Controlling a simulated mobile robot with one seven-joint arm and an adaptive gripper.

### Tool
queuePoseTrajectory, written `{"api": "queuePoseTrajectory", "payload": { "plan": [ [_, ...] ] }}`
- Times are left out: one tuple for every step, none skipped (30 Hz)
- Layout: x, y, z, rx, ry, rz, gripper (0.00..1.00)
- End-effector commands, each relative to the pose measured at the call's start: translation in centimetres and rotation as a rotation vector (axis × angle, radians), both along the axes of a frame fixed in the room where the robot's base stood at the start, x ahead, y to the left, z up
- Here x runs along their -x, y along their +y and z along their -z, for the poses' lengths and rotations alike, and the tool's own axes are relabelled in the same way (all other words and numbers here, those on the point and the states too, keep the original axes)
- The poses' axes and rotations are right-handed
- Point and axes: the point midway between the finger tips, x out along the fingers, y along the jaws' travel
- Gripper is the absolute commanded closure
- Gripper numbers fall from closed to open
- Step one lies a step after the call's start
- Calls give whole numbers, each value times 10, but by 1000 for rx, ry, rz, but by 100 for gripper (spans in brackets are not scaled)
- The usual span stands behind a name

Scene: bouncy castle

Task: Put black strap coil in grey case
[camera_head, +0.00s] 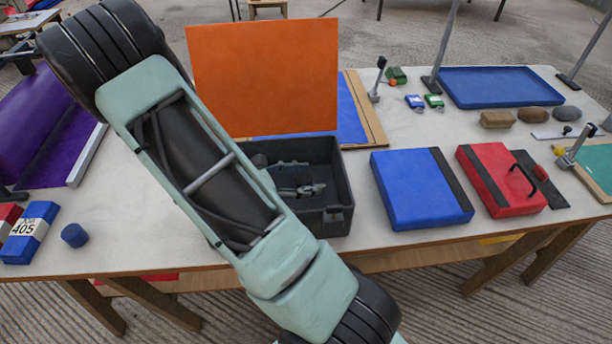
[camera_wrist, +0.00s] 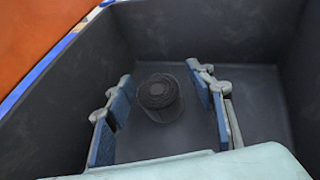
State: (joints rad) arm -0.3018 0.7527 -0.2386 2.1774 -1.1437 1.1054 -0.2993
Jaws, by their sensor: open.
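The grey case (camera_head: 338,222) is an open dark-grey box on the table, partly hidden behind my arm in the head view. Its inner walls (camera_wrist: 225,32) surround my gripper in the wrist view. The black strap coil (camera_wrist: 158,94) is a short dark round roll inside the case, apparently upright on its floor. My gripper (camera_wrist: 163,86) is open, with its blue-padded fingers on either side of the coil and visible gaps to it. In the head view, grey finger-like parts show inside the case, but the coil cannot be made out there.
An orange panel (camera_head: 262,75) stands upright behind the case. A blue flat case (camera_head: 415,190) and a red case (camera_head: 500,180) lie to the right. A small blue cylinder (camera_head: 74,235) stands at the left. Bare table top lies between that cylinder and my arm.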

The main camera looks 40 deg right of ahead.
Motion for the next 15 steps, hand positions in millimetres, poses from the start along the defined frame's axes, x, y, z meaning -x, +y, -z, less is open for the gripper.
{"api": "queuePoseTrajectory", "payload": {
  "plan": [
    [-2,7,-4,-2,1,-7,50],
    [-4,13,-6,-3,-1,-9,50],
    [-5,20,-10,-3,-3,-8,50],
    [-6,25,-13,-2,-2,-8,50],
    [-7,30,-15,-3,-3,-6,50],
    [-8,37,-18,-1,-4,-6,50],
    [-9,42,-20,-1,-5,-6,50],
    [-10,46,-22,-2,-5,-4,50],
    [-11,51,-25,0,-6,-4,50],
    [-11,55,-27,0,-6,-3,50],
    [-12,58,-28,-1,-6,-3,50],
    [-12,62,-30,-1,-6,-3,50],
    [-13,64,-31,0,-6,-3,50],
    [-13,66,-32,0,-6,-2,50],
    [-13,67,-33,0,-6,-1,50]
  ]
}}
